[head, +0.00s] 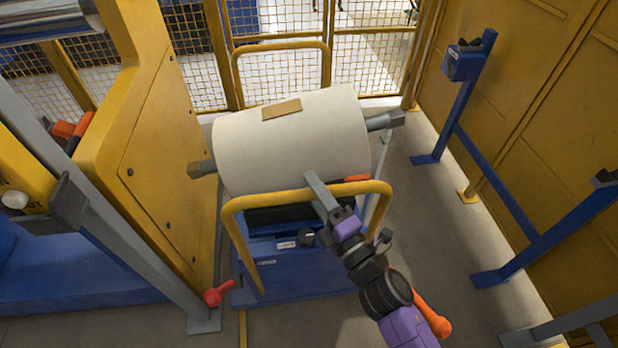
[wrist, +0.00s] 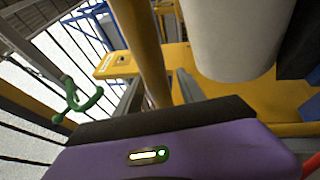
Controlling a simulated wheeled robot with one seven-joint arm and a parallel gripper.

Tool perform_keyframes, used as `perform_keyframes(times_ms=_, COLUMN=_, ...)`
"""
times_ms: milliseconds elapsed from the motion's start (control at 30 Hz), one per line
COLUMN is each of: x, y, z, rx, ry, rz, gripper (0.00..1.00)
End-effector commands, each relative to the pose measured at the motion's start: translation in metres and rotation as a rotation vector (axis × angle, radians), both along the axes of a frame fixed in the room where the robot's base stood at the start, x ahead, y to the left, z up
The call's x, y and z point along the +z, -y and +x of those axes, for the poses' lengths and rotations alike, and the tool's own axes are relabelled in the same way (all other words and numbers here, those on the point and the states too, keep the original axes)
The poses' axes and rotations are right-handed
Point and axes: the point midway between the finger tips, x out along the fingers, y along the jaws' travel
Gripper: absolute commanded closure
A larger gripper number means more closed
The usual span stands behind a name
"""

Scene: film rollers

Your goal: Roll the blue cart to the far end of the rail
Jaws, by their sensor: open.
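The blue cart (head: 288,262) stands on the floor near the middle of the head view, with yellow hoop handles at its near and far ends. A large white roll (head: 285,140) on a grey shaft lies across its top. My gripper (head: 322,194) is at the near yellow handle (head: 262,198). In the wrist view, the handle (wrist: 146,45) runs down between the two open fingers of my gripper (wrist: 158,90). I cannot tell whether the fingers touch it. A thin yellow strip (head: 243,328) shows on the floor before the cart; I cannot tell whether it is the rail.
A yellow machine housing (head: 160,150) stands close on the left. Blue posts with a low beam (head: 495,185) and a yellow wall (head: 545,100) are on the right. A yellow mesh fence (head: 375,60) closes the back. Grey floor (head: 420,225) is clear right of the cart.

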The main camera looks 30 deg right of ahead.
Motion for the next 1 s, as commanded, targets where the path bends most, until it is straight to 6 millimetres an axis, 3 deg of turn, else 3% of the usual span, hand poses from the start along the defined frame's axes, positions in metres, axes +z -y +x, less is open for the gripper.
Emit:
perform_keyframes(times_ms=200, x=0.004, y=-0.002, z=0.019, rx=0.0, ry=0.0, rz=0.001, gripper=0.53)
perform_keyframes(times_ms=500, x=0.003, y=-0.002, z=0.021, rx=0.0, ry=-0.001, rz=0.001, gripper=0.53)
perform_keyframes(times_ms=767, x=0.003, y=-0.002, z=0.02, rx=0.0, ry=-0.001, rz=0.001, gripper=1.0)
perform_keyframes(times_ms=1000, x=0.003, y=-0.002, z=0.02, rx=-0.001, ry=-0.001, rz=0.001, gripper=1.0)
